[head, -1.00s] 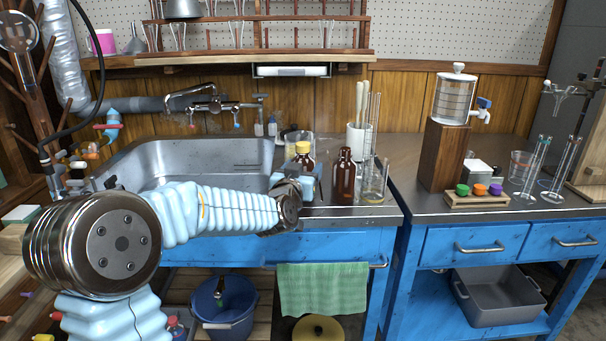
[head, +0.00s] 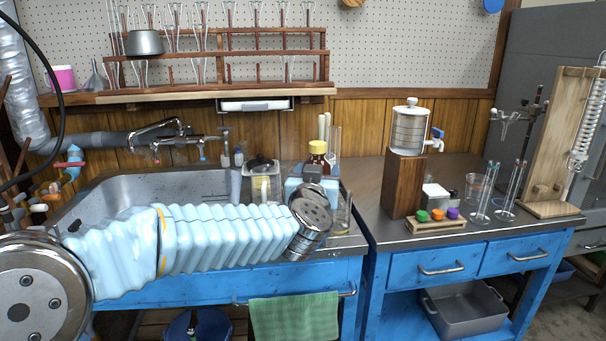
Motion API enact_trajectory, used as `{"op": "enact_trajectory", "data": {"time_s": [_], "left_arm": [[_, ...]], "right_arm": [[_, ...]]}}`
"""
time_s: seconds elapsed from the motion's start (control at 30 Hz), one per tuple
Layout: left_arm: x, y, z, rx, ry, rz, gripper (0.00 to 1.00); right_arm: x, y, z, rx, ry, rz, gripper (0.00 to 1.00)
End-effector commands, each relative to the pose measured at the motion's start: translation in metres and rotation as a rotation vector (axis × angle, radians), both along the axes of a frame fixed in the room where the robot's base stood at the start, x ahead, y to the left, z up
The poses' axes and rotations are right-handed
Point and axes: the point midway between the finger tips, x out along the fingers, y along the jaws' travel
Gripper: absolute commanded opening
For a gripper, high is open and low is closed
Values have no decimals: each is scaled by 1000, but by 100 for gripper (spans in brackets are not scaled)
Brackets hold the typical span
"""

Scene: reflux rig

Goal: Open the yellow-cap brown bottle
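The brown bottle with the yellow cap (head: 318,147) stands up behind my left gripper in the head view. Only its cap, neck and shoulder show; the lower body is hidden by my gripper. My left arm reaches in from the left, and my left gripper (head: 313,188) is right at the bottle. Its fingertips are hidden behind the wrist, but the bottle has moved with it, so it appears shut on the bottle. The bottle looks upright and raised. My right gripper is not in view.
A wooden block (head: 404,185) carries a dispenser (head: 409,130). A small rack (head: 436,226) holds coloured caps.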

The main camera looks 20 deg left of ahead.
Motion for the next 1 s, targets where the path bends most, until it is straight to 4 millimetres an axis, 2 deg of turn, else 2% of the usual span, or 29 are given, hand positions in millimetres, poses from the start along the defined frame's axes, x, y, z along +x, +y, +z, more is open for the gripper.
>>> {"op": "enact_trajectory", "data": {"time_s": [0.27,0.3,0.7,1.0], "left_arm": [[-1,-2,1,-1,-1,2,25],[-1,-2,2,-1,-1,2,65],[-1,-2,2,0,-2,1,4],[-1,-2,2,0,-2,1,4]], "right_arm": [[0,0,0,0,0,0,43],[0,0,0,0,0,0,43],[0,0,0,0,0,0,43],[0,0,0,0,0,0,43]]}}
